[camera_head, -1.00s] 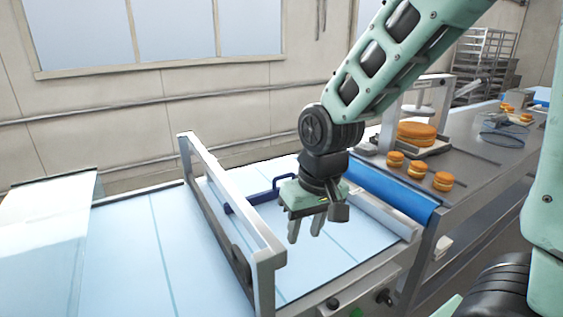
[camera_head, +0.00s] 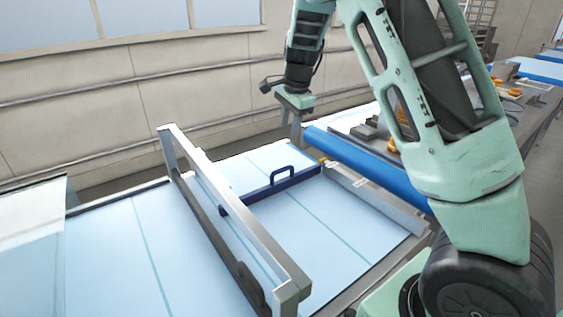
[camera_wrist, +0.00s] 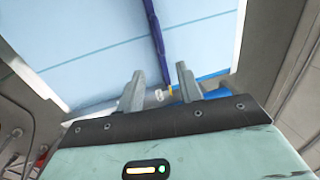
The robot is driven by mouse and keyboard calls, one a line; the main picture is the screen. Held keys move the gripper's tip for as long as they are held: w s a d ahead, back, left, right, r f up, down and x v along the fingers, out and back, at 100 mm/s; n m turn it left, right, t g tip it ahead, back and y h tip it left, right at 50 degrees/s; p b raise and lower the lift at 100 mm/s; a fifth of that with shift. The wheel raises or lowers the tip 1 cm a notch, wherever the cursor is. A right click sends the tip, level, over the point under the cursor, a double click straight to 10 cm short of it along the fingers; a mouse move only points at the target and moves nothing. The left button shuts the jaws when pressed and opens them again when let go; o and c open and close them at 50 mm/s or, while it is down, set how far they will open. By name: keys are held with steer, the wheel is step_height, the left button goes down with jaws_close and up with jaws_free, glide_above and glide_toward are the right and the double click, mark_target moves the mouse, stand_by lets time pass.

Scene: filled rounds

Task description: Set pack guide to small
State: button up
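The pack guide is a dark blue bar (camera_head: 262,194) with a raised loop handle, lying across the pale blue belt (camera_head: 300,235). Its right end is by a yellow mark (camera_head: 323,160) and small white labels (camera_head: 360,182) along the belt's edge; I cannot read them. My gripper (camera_head: 297,128) hangs beyond the bar's right end, on the wall side, apart from the handle. In the wrist view my gripper (camera_wrist: 160,84) has its two fingers apart with nothing held. The dark blue bar (camera_wrist: 154,30) runs down the picture towards the gap between them, beyond the fingertips.
A grey metal frame (camera_head: 225,205) arches over the belt left of the guide. Behind my arm, a steel counter (camera_head: 535,100) holds orange cakes. A wall runs along the back.

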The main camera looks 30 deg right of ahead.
mark_target(284, 169)
steer(key=w+f, duration=0.1)
steer(key=f, duration=0.4)
steer(key=w+f+p, duration=0.1)
steer(key=f, duration=0.4)
steer(key=w+f+p, duration=0.1)
steer(key=f, duration=0.4)
jaws_close()
